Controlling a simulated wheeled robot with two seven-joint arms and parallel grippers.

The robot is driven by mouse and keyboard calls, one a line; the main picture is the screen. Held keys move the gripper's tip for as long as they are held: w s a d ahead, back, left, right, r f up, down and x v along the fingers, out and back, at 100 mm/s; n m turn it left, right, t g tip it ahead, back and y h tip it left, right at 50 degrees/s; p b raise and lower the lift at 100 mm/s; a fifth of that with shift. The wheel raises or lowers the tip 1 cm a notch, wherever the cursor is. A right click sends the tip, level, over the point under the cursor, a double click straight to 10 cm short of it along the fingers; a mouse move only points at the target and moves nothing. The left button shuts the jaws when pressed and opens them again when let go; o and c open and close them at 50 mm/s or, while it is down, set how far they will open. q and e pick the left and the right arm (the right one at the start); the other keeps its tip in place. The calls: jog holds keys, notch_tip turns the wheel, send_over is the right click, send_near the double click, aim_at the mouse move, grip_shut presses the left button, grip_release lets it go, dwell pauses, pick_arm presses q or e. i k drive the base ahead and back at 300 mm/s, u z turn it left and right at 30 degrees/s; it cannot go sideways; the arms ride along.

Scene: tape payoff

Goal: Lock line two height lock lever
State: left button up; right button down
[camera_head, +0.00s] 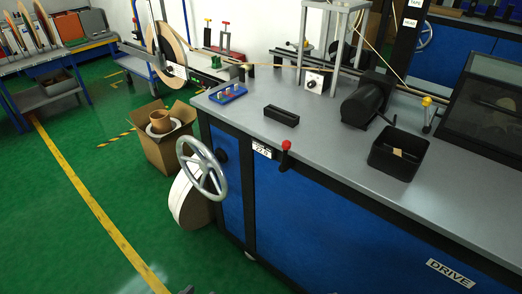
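A lever with a red knob (286,145) sticks out from the front edge of the blue cabinet, just right of a small white label (262,151). The label's text is too small to read surely, so I cannot tell if this lever belongs to line two. The knob stands above its short dark stem. A grey spoked handwheel (203,168) is mounted on the cabinet's left end. Neither gripper can be made out. A small dark shape (187,290) at the bottom edge is too cut off to identify.
The grey worktop (330,145) holds a black open bin (397,154), a black block (281,116) and a blue rack (228,93). A cardboard box (164,145) and a white roll (187,200) stand left of the cabinet. The green floor (60,235) at front left is clear.

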aim_at(284, 156)
jog(key=k, duration=1.35)
jog(key=u, duration=0.5)
jog(key=i, duration=0.55)
jog(key=u, duration=0.55)
jog(key=i, duration=0.85)
jog(key=z, duration=0.8)
jog(key=i, duration=0.35)
jog(key=z, duration=0.4)
